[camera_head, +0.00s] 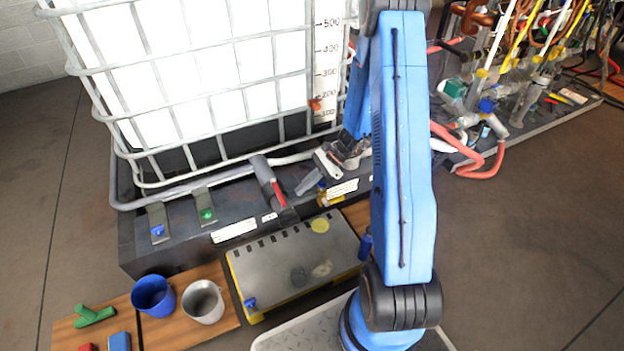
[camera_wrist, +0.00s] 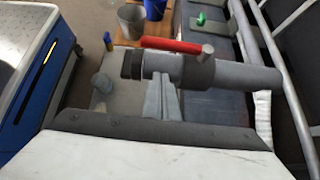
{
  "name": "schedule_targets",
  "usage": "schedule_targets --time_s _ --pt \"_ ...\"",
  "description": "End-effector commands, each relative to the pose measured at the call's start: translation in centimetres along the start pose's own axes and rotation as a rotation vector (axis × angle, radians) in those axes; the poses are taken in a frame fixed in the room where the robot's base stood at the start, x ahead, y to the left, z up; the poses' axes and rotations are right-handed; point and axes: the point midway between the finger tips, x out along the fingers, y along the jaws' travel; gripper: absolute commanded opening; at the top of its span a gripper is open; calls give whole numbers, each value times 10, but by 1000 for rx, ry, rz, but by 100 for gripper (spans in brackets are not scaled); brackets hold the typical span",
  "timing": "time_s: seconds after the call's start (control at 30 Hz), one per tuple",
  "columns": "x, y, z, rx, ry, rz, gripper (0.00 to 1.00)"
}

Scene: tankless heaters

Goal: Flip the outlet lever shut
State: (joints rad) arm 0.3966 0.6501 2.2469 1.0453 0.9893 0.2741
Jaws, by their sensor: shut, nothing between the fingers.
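The outlet valve (camera_head: 262,172) is a grey pipe fitting at the foot of the white caged tank (camera_head: 215,80). Its red lever (camera_head: 279,193) lies along the pipe. In the wrist view the grey valve body (camera_wrist: 190,70) runs across the middle, with a dark collar at its left end. There the red lever (camera_wrist: 172,45) lies along the body's far side, by a round grey pivot. My gripper (camera_head: 300,188) is just right of the valve. In the wrist view its fingers (camera_wrist: 160,82) are together and empty, tips by the valve body; I cannot tell whether they touch it.
A grey-topped yellow case (camera_head: 285,290) lies in front of the valve. A blue cup (camera_head: 153,296) and a grey cup (camera_head: 203,302) stand on boards to its left. Cage bars (camera_wrist: 292,100) flank the valve. Pipework (camera_head: 520,85) stands at the far right.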

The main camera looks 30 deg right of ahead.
Motion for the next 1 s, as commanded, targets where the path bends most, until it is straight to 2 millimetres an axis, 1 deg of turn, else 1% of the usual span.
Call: schedule_targets --time_s 0.03,0.13,0.3,0.5,0.83,1.0 --pt "8 1 3 0 -1 3 0" --pt "16 0 15 -2 0 1 0" --pt "26 0 27 -1 1 0 0" --pt "29 0 31 0 0 -1 0" --pt "30 0 31 1 0 -1 0" --pt "37 -5 38 8 0 -10 0"
